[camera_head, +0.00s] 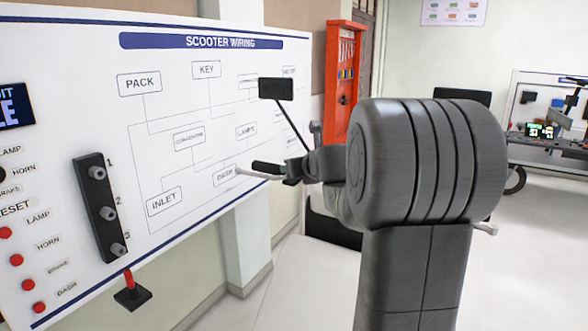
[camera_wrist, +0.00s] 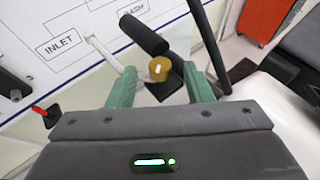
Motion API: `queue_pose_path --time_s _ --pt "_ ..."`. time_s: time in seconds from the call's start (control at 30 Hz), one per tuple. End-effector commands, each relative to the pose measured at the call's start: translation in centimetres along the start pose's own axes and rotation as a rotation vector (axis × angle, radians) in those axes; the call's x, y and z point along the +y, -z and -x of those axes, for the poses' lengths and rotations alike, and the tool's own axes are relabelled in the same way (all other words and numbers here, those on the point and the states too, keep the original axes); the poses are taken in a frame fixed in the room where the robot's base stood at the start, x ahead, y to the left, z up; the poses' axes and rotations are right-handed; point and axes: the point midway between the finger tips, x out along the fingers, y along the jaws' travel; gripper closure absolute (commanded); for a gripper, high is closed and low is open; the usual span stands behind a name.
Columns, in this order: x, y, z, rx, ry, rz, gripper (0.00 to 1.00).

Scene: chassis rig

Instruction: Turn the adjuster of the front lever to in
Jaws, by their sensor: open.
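The front lever (camera_head: 253,174) shows in the head view as a pale bar beside a black handlebar grip (camera_head: 268,167). In the wrist view the pale lever (camera_wrist: 103,53) reaches up and left with a ball end, next to the black grip (camera_wrist: 143,34). A round brass knob (camera_wrist: 159,68), which looks like the adjuster, sits at the lever's inner end. My gripper (camera_wrist: 157,75) is open, its green fingers on either side of the knob, with visible gaps. I cannot tell how deep the knob lies between them. In the head view my arm hides the gripper and the knob.
The scooter wiring board (camera_head: 210,120) stands behind and left of the lever. A mirror (camera_head: 276,88) rises on a thin stem from the handlebar. A black strip with several numbered pegs (camera_head: 97,205) and a red-handled switch (camera_head: 130,288) are at left.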

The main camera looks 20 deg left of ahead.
Motion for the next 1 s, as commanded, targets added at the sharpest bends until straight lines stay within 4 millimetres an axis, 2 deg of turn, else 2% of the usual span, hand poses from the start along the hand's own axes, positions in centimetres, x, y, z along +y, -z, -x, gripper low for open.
queue_pose_path --time_s 0.03,0.2,0.53,0.57,0.7,0.8,1.0 --pt "0.0 0.0 -0.7 0.001 -0.001 -0.001 0.54" --pt "0.0 0.0 -2.0 0.001 0.001 0.0 0.54" --pt "0.0 0.0 -2.3 0.0 0.001 0.0 0.54" --pt "0.0 0.0 -2.3 0.0 0.001 0.0 0.56" --pt "0.0 0.0 -2.2 0.0 0.001 0.0 0.83" --pt "0.0 0.0 -2.2 0.0 0.001 0.0 0.98" --pt "0.1 0.0 -2.3 0.0 0.011 -0.004 0.98"
